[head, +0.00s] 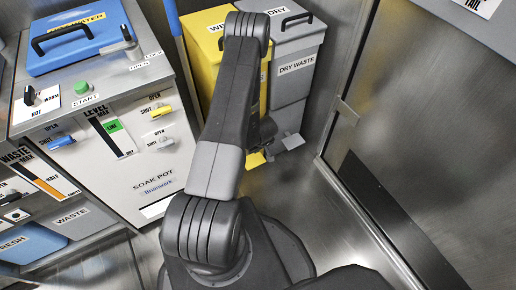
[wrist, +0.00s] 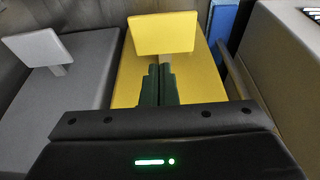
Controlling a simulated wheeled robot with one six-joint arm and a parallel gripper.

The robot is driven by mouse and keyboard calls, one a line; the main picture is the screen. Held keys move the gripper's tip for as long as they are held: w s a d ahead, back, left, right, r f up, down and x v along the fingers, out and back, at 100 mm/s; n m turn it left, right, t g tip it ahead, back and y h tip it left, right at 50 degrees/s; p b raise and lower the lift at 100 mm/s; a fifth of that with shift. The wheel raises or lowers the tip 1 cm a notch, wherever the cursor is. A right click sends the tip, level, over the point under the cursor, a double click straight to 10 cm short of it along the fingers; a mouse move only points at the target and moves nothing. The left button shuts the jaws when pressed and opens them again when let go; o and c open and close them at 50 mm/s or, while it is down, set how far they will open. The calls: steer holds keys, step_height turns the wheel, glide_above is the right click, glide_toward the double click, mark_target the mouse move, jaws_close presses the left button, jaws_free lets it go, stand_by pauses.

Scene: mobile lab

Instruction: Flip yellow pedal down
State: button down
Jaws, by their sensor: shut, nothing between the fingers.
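The yellow pedal (wrist: 163,33) is a flat plate at the foot of the yellow waste bin (wrist: 125,88). In the wrist view it lies just beyond the fingertips of my gripper (wrist: 160,68). The dark fingers are shut together and empty, over the yellow bin. I cannot tell for sure whether they touch the pedal, but a small gap seems to show. In the head view a bit of the yellow pedal (head: 256,160) shows low beside my arm, which hides most of the yellow bin (head: 207,40) and my gripper.
A grey dry waste bin (head: 297,70) with a grey pedal (head: 292,141) stands right beside the yellow one. The soak pot cabinet (head: 150,185) is at the left, a metal wall (head: 430,130) at the right. The metal floor (head: 310,205) before the bins is clear.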

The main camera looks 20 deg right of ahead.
mark_target(255, 159)
steer(key=x, duration=0.2)
steer(key=b+x, duration=0.1)
steer(key=x, duration=0.2)
steer(key=s+b+x, duration=0.1)
steer(key=x, duration=0.1)
steer(key=shift+f, duration=0.5)
steer(key=shift+w+f, duration=0.1)
